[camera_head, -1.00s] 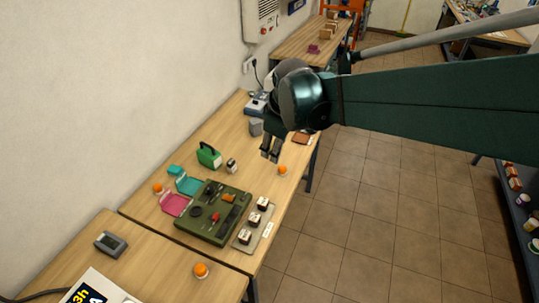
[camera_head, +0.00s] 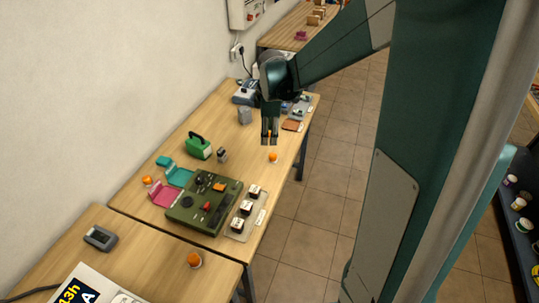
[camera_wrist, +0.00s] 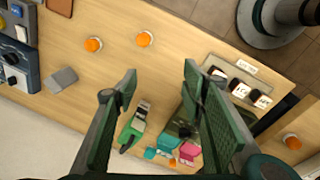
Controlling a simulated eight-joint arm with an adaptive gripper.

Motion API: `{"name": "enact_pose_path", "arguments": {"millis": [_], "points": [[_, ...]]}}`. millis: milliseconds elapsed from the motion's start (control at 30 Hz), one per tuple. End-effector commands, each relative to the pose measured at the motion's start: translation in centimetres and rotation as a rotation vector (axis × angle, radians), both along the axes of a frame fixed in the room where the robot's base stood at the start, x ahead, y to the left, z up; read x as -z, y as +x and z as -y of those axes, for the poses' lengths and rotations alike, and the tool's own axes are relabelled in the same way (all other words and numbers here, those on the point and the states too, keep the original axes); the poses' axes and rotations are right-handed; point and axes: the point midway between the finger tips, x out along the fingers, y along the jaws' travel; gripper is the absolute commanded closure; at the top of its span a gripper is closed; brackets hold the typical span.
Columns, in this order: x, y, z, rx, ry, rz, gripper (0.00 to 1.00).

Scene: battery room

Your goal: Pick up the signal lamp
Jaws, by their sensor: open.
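Several small orange domes on pale bases, which look like signal lamps, stand on the wooden tables; I cannot tell which one the task means. One lamp (camera_head: 272,156) stands near the table's right edge, and it also shows in the wrist view (camera_wrist: 144,39). Another lamp (camera_wrist: 93,44) is beside it; in the head view its orange shows between my fingers. Others are a lamp (camera_head: 195,260) on the near table and a lamp (camera_head: 147,180) by the pink tray. My gripper (camera_head: 269,142) points down, open and empty, above the table; its fingers also show in the wrist view (camera_wrist: 160,75).
An olive control box (camera_head: 205,203) and a plate with dark-topped cubes (camera_head: 260,216) are nearer. Bare wood surrounds the two lamps.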

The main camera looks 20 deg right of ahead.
Motion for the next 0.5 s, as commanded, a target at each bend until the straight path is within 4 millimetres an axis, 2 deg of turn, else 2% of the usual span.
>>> {"name": "enact_pose_path", "arguments": {"millis": [200, 500], "points": [[3.6, 2.3, 1.6, -0.105, -0.007, -0.045, 0.59], [8.7, 4.7, 3.7, -0.253, -0.008, -0.105, 0.59]]}}
